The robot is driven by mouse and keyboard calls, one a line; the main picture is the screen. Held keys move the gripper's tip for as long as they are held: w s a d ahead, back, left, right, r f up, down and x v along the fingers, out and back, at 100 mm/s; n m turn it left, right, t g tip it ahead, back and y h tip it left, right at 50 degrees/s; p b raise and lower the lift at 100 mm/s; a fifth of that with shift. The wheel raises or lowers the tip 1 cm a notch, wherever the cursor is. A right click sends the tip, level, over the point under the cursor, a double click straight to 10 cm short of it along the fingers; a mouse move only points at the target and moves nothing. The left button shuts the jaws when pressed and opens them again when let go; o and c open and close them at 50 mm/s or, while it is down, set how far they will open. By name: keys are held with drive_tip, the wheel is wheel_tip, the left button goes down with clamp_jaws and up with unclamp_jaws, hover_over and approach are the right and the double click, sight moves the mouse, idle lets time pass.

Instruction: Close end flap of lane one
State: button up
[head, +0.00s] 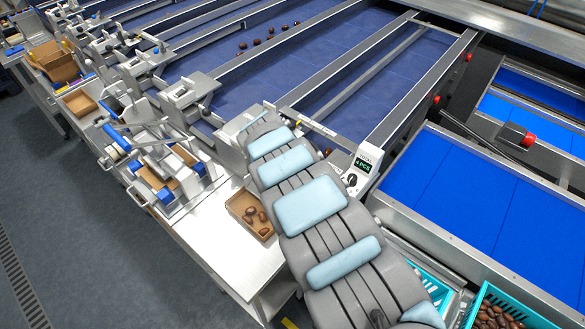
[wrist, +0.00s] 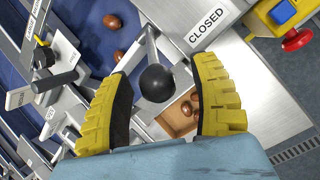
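A black ball knob (wrist: 157,84) on a metal lever shows in the middle of the wrist view. My gripper (wrist: 161,68) has its yellow, black-padded fingers on either side of the knob, with visible gaps, so it is open and holds nothing. A plate marked CLOSED (wrist: 207,22) lies just beyond the knob. Brown dates (wrist: 118,55) lie on the blue lane to the left of the lever. In the head view my arm covers the gripper and most of the near end of this lane. I cannot tell the flap's exact position.
A cardboard tray (head: 233,207) with several dates stands on the steel shelf below the lane end; it also shows in the wrist view (wrist: 170,122). A control box (head: 362,171) with a display stands right of my arm. Turquoise crates (head: 474,307) stand at the lower right.

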wheel_tip(320, 180, up, 10)
drive_tip(key=shift+w+r, duration=0.1)
idle(0.7)
drive_tip(key=shift+a, duration=0.15)
